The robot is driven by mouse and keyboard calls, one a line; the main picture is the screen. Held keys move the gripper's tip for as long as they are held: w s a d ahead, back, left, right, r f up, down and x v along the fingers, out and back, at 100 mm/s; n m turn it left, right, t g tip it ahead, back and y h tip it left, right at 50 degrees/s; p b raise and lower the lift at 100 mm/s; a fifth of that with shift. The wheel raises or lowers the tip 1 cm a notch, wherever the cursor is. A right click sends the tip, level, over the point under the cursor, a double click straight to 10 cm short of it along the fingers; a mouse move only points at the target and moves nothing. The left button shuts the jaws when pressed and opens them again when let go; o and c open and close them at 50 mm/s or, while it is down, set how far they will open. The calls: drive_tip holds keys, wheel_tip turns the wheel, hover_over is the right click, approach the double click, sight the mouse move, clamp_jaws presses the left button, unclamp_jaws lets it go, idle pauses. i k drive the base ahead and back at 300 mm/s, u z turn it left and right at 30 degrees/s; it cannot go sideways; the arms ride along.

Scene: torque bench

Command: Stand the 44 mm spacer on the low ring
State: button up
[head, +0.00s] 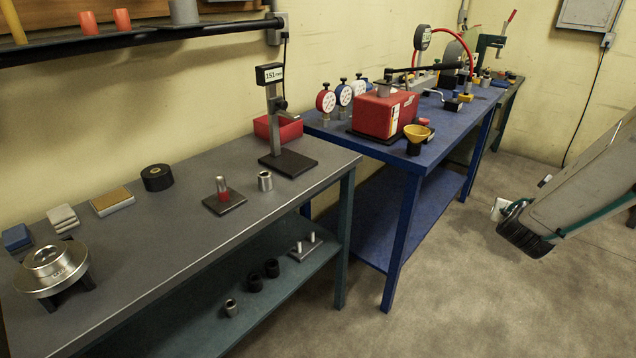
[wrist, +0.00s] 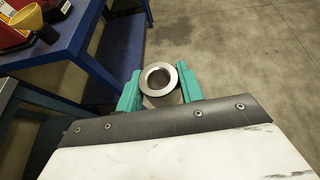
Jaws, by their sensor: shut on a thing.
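In the wrist view my gripper (wrist: 158,82) has its green fingers on both sides of a hollow steel spacer (wrist: 163,100). It is shut on the spacer, whose open end faces the camera; its length cannot be read here. In the head view my gripper (head: 503,212) is at the right, over the open floor and away from the benches. The spacer is hard to make out there. A stepped silver ring piece (head: 52,257) stands on dark feet at the grey bench's left end. I cannot tell whether it is the low ring. Another short steel sleeve (head: 265,181) stands on this bench.
The grey bench (head: 150,240) also holds a post on a plate (head: 223,195), a black ring (head: 157,177) and a height gauge (head: 275,120). Its lower shelf has black rings (head: 271,268) and a steel sleeve (head: 231,308). The blue bench (head: 445,130) carries a red machine (head: 385,112).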

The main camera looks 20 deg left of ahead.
sight(42, 256)
drive_tip(key=z, duration=0.65)
drive_tip(key=i, duration=0.65)
drive_tip(key=u, duration=2.35)
